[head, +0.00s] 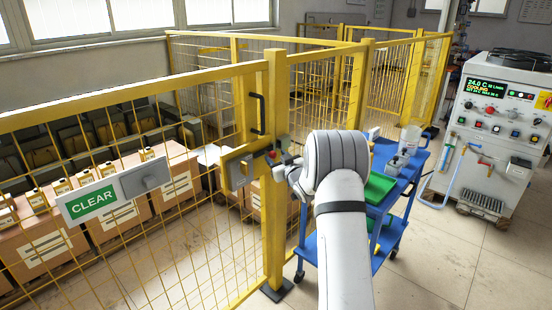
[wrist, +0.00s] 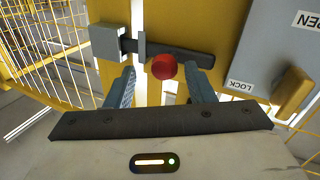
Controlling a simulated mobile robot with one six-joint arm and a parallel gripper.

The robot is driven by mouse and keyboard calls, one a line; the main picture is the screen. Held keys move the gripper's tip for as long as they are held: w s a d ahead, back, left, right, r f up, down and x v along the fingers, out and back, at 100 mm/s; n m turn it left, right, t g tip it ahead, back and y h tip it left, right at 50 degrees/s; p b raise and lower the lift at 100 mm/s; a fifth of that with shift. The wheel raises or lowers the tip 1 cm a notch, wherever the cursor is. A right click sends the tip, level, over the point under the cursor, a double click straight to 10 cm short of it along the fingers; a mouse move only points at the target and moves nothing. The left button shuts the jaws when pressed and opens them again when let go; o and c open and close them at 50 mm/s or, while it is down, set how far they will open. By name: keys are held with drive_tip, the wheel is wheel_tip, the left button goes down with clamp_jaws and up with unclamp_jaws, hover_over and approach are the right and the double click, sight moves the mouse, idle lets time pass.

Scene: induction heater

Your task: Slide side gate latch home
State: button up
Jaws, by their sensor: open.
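The latch is a dark bar (wrist: 185,54) with a round red knob (wrist: 164,66), mounted across the yellow gate posts. In the wrist view the bar's left end reaches a grey box (wrist: 105,43) through a small grey bracket (wrist: 141,46); I cannot tell how far it goes in. My gripper (wrist: 158,76) is open, its two blue-grey fingers on either side of the red knob and apart from it. In the head view my gripper (head: 284,165) is at the latch on the yellow post (head: 275,205), partly hidden by my wrist.
A grey plate (wrist: 262,45) marked OPEN and LOCK, with a yellow handle (wrist: 294,94), is right of the latch. A blue cart (head: 392,200) and a control cabinet (head: 500,120) stand at right.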

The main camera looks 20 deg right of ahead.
drive_tip(key=s, duration=0.7)
drive_tip(key=shift+d+b, duration=0.35)
drive_tip(key=shift+d, duration=0.1)
drive_tip(key=s+a+r+m+g+h+p, duration=0.1)
drive_tip(key=s+a+r+g+h, duration=0.1)
drive_tip(key=s+a+r+g, duration=0.3)
drive_tip(key=s+a+r+m+g+h+p, duration=0.1)
drive_tip(key=s+r+h+p, duration=0.1)
drive_tip(key=s, duration=0.5)
drive_tip(key=s+a+g+p, duration=0.1)
drive_tip(key=s+a+g, duration=0.2)
drive_tip(key=s, duration=0.7)
drive_tip(key=s+a+g+y+p, duration=0.1)
drive_tip(key=s+a+g, duration=0.2)
drive_tip(key=s, duration=0.7)
drive_tip(key=s+a+m+g+p, duration=0.1)
drive_tip(key=s+a+g, duration=0.2)
drive_tip(key=s, duration=0.8)
drive_tip(key=shift+a+y, duration=0.4)
drive_tip(key=shift+a, duration=0.45)
drive_tip(key=shift+r, duration=0.1)
